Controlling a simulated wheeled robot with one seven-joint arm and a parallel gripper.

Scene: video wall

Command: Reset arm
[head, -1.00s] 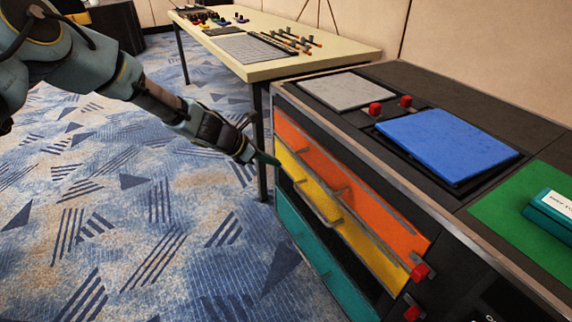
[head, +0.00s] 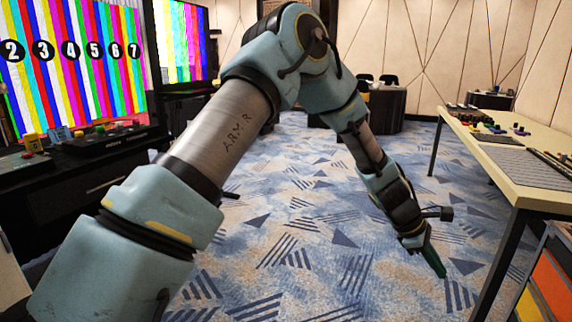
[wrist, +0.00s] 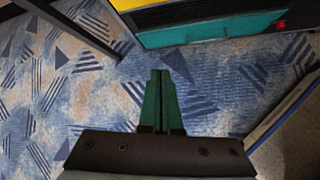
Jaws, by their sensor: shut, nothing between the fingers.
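My gripper (head: 434,262) is at the end of my blue-grey arm, to the right of centre in the head view, pointing down over the carpet. In the wrist view its green fingers (wrist: 160,90) lie together, shut, with nothing held. The drawer cabinet's orange and yellow drawers (head: 550,285) show at the lower right edge of the head view, apart from my gripper. In the wrist view the teal drawer (wrist: 210,28) is at the top, beyond the fingertips.
A pale table (head: 520,172) with small parts stands at the right. A dark console (head: 100,140) and a colour-striped screen (head: 70,50) stand at the left. A dark desk with chairs (head: 385,108) is at the back. Patterned carpet lies open between them.

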